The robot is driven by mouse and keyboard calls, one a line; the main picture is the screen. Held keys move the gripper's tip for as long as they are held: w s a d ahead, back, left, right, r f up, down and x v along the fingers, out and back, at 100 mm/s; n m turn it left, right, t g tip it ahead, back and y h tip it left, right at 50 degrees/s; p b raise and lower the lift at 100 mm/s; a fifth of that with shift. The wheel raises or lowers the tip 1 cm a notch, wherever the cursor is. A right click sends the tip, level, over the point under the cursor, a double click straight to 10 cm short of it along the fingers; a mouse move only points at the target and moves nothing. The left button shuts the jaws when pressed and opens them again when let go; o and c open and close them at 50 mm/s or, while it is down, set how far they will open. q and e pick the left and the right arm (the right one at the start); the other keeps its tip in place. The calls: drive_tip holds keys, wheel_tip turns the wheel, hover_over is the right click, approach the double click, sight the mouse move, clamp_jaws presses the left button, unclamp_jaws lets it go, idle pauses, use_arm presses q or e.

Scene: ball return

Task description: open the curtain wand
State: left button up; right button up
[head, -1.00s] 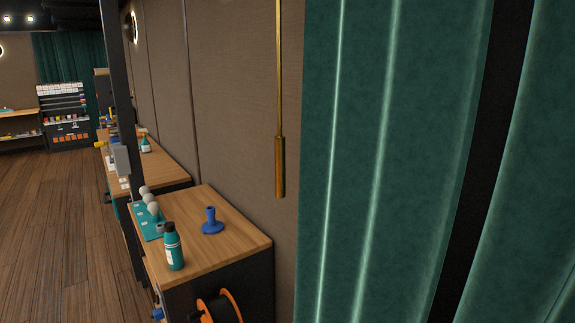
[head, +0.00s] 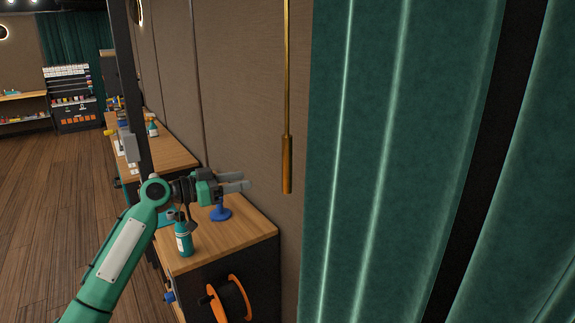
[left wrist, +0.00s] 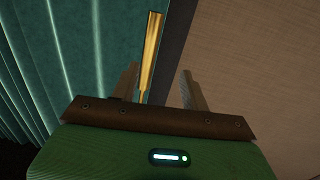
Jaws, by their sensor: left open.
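The curtain wand (head: 287,165) is a thin brass rod with a thicker brass handle at its lower end. It hangs upright in front of the brown wall, just left of the green curtain (head: 375,150). My left gripper (head: 247,181) is open and empty, to the left of the wand handle and apart from it, with its fingers pointing right. In the left wrist view, the wand handle (left wrist: 150,52) shows ahead between the two grey fingers, nearer the left one. The green curtain (left wrist: 60,55) fills the left side there. My right gripper is not in view.
Below my left gripper stands a wooden-topped bench (head: 250,238) with a teal bottle (head: 184,240), a blue stand (head: 221,211) and an orange-rimmed reel (head: 229,300) on its front. A dark post (head: 135,100) rises behind. Open wooden floor (head: 45,210) lies left.

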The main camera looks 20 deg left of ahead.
sight(288, 165)
use_arm(q)
drive_tip(key=shift+m+h, duration=0.4)
drive_tip(key=w+d+r+p, duration=0.1)
drive_tip(key=w+d+p, duration=0.1)
drive_tip(key=d, duration=0.1)
drive_tip(key=w+d+r+p, duration=0.1)
drive_tip(key=w+d+p, duration=0.1)
drive_tip(key=d, duration=0.1)
drive_tip(key=w+d+r+p, duration=0.1)
drive_tip(key=w+d+p, duration=0.2)
drive_tip(key=shift+d+r, duration=0.1)
drive_tip(key=shift+d, duration=0.3)
drive_tip(key=shift+w+d+f, duration=0.25)
drive_tip(key=shift+w+d, duration=0.25)
drive_tip(key=shift+d, duration=0.1)
clamp_jaws()
